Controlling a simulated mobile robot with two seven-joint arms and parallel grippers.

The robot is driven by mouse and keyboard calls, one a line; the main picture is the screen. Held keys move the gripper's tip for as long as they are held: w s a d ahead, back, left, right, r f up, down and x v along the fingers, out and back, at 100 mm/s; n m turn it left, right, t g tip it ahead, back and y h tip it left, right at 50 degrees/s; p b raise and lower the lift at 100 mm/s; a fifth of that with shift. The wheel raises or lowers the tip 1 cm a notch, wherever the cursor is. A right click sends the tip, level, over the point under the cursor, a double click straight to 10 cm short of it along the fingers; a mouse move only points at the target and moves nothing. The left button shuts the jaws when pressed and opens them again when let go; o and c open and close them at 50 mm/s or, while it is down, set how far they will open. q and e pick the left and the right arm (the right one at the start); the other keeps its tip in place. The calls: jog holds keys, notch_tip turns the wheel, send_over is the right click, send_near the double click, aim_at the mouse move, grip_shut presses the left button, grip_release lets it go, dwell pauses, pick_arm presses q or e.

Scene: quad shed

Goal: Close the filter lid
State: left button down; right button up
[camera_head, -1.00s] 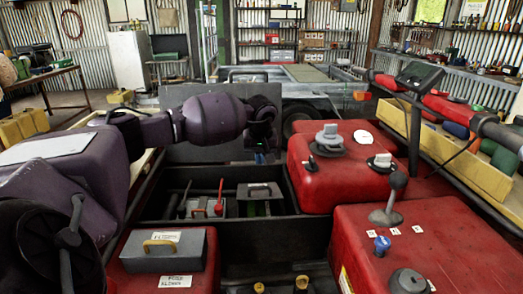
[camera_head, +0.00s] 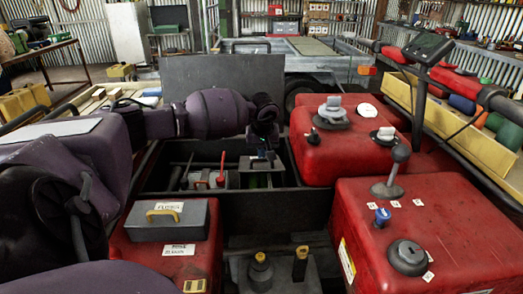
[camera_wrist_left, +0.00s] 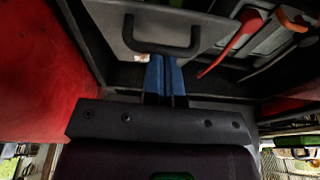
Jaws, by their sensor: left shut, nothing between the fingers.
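A flat grey lid (camera_wrist_left: 125,25) with a dark bar handle (camera_wrist_left: 160,50) fills the upper middle of the left wrist view. In the head view the grey lid (camera_head: 247,163) sits in the dark tray, with something green below it; I take it as the filter lid. My left gripper (camera_head: 262,157) is over this lid and partly hides it. In the left wrist view its blue fingertips (camera_wrist_left: 161,60) are together and empty, at the handle; I cannot tell whether they touch it. How far open the lid is cannot be told. My right gripper is not in view.
A red-handled tool (camera_head: 222,168) lies left of the lid in the dark tray (camera_head: 290,200). Red bodywork (camera_head: 350,153) with grey caps stands to the right. A grey box with a yellow handle (camera_head: 170,221) stands at the front left. A dark upright panel (camera_head: 215,72) is behind.

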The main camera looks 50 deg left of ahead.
pick_arm(q)
notch_tip(320, 180, down, 7)
jog(key=s+d+b, duration=0.2)
jog(key=d, duration=0.1)
jog(key=p+v, duration=0.2)
jog(key=v, duration=0.9)
jog(key=shift+s, duration=0.25)
jog(key=shift+f, duration=0.1)
